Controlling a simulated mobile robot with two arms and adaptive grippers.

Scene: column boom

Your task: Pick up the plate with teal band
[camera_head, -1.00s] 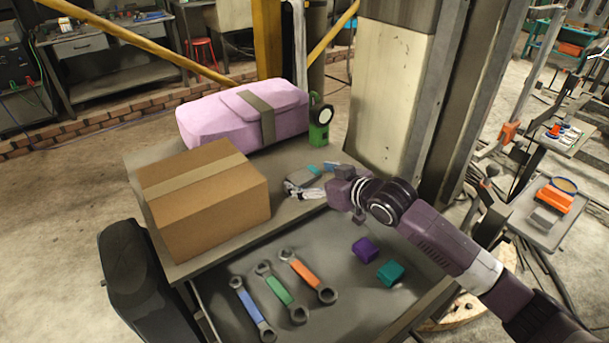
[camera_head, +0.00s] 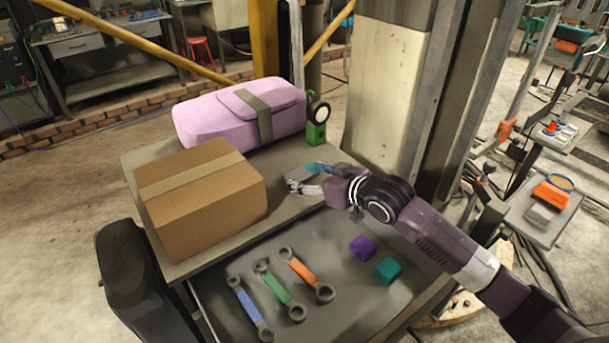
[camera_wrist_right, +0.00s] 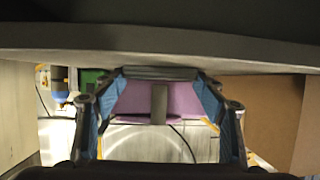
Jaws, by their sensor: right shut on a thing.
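The plate with teal band (camera_head: 299,173) is a small grey piece at the right end of the upper tabletop, with a bit of teal at its far side. My right gripper (camera_head: 312,181) reaches it from the right and is shut on it. In the right wrist view, the plate (camera_wrist_right: 160,72) shows as a thin grey edge between the blue-padded fingers. The fingers partly hide it, and I cannot tell whether it is clear of the tabletop. My left gripper is not in view.
A cardboard box (camera_head: 202,195) stands left of the plate on the table (camera_head: 240,228). A pink case (camera_head: 235,112) and green lamp (camera_head: 316,128) are behind. Several wrenches, a purple block (camera_head: 362,246) and a teal block (camera_head: 387,270) lie on the lower surface in front.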

